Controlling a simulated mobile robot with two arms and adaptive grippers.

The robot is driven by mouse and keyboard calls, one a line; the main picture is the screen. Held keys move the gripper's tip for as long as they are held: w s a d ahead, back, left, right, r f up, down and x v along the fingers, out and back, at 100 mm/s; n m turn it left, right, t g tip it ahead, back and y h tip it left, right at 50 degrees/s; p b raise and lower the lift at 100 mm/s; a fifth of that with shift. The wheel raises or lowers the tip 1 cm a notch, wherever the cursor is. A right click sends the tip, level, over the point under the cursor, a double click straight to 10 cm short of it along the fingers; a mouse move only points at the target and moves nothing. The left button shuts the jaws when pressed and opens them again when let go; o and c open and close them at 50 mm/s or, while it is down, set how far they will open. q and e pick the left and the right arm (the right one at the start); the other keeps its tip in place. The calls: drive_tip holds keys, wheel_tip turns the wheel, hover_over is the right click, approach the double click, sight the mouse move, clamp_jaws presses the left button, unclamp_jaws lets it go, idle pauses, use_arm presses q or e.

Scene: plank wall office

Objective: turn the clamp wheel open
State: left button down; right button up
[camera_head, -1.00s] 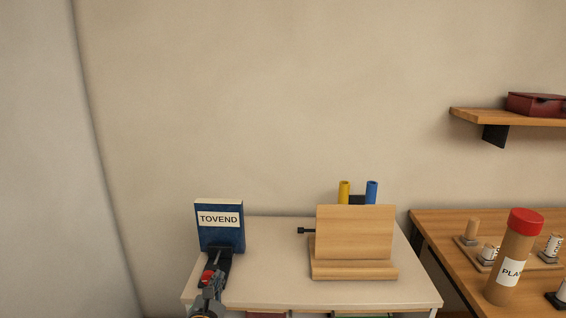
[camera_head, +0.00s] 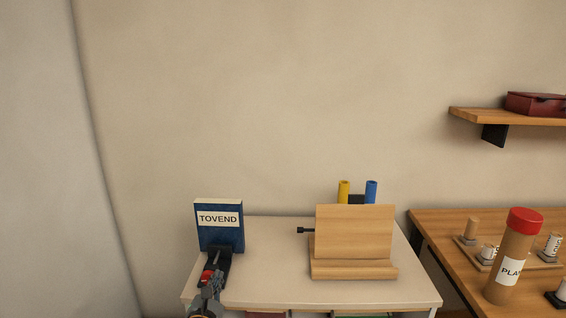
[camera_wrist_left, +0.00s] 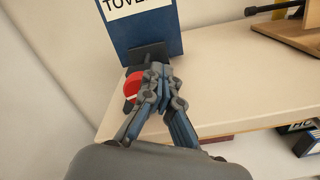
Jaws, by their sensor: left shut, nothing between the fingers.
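The clamp wheel (camera_head: 207,275) is small and red, low in front of the blue TOVEND book (camera_head: 219,232), by a dark clamp or stand (camera_head: 224,262) at the left end of the white table. In the left wrist view the red wheel (camera_wrist_left: 132,87) is just left of my left fingertips, partly hidden by them. My left gripper (camera_head: 211,287) also shows in the left wrist view (camera_wrist_left: 160,72), with its fingers shut together and empty. Whether the fingers touch the wheel I cannot tell. My right gripper is not in view.
A wooden stand (camera_head: 354,235) with a dark knob (camera_head: 301,230) is on the white table (camera_head: 270,285). Yellow (camera_head: 344,191) and blue (camera_head: 371,191) tubes rise behind it. A wooden table (camera_head: 440,225) at right holds a red-capped tube (camera_head: 512,260). The tabletop between book and stand is clear.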

sight(204, 276)
use_arm(q)
drive_tip(key=shift+a, duration=0.3)
drive_tip(key=shift+a+r+p, duration=0.4)
drive_tip(key=shift+a+p, duration=0.15)
drive_tip(key=shift+p, duration=0.25)
drive_tip(key=shift+a+r, duration=0.1)
drive_tip(key=shift+a, duration=0.6)
drive_tip(key=shift+p, duration=0.3)
drive_tip(key=shift+r+p, duration=0.35)
drive_tip(key=shift+p, duration=0.15)
drive_tip(key=s+p, duration=0.2)
drive_tip(key=s, duration=0.4)
drive_tip(key=shift+r, duration=0.2)
